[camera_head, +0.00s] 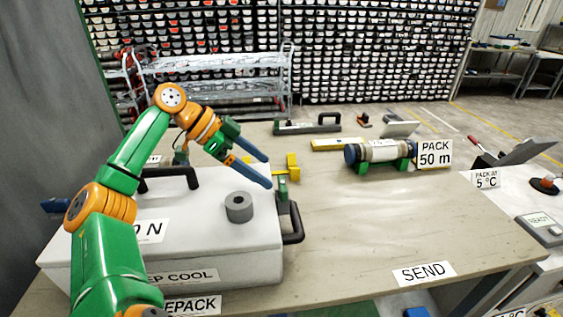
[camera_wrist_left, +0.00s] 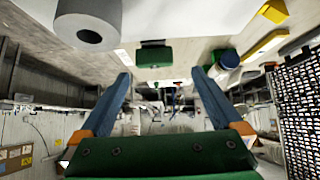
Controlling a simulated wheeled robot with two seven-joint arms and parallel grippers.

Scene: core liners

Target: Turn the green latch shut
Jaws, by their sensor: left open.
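The white cool box (camera_head: 215,262) stands at the left of the table with its lid down. A small green latch (camera_head: 283,201) is on the box's right end, beside a black side handle (camera_head: 295,225). In the left wrist view a green block, which looks like this latch (camera_wrist_left: 153,56), lies beyond the fingertips, roughly between them. My left gripper (camera_head: 268,171) is open and empty, above the box's right end and apart from the latch. It also shows in the left wrist view (camera_wrist_left: 160,76). The latch's exact turn is too small to tell. My right gripper is not in view.
A grey tape roll (camera_head: 239,207) sits on the lid near its right edge. A yellow item (camera_head: 291,168) stands behind the gripper. A capped core tube (camera_head: 381,152) rests on green supports farther right. The table's middle and front right are clear around the SEND label (camera_head: 424,272).

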